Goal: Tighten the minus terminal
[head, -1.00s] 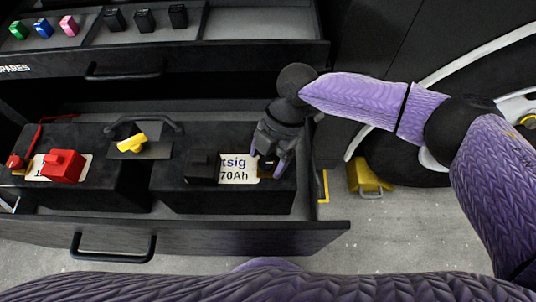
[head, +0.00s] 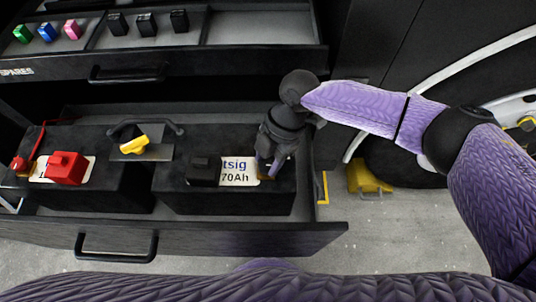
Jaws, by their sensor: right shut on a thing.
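Two black batteries sit in the open lower drawer. The right battery (head: 225,200) has a white label reading "tsig 70Ah" and a black cap (head: 204,171) beside the label. My right gripper (head: 270,172) points down at the right end of this battery's top, where the minus terminal appears to be. It is shut on the terminal, which the fingers mostly hide; a small brownish edge shows by the fingertips. The left battery (head: 115,185) carries a red cap (head: 67,168) and a red cable (head: 40,138) at its left end. My left gripper is not in view.
A yellow-handled switch (head: 134,146) and a black cable (head: 160,125) lie between the batteries. The upper drawer (head: 260,28) holds green, blue, pink and black small parts. A yellow wedge (head: 366,178) stands on the floor at right, beside a wheel.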

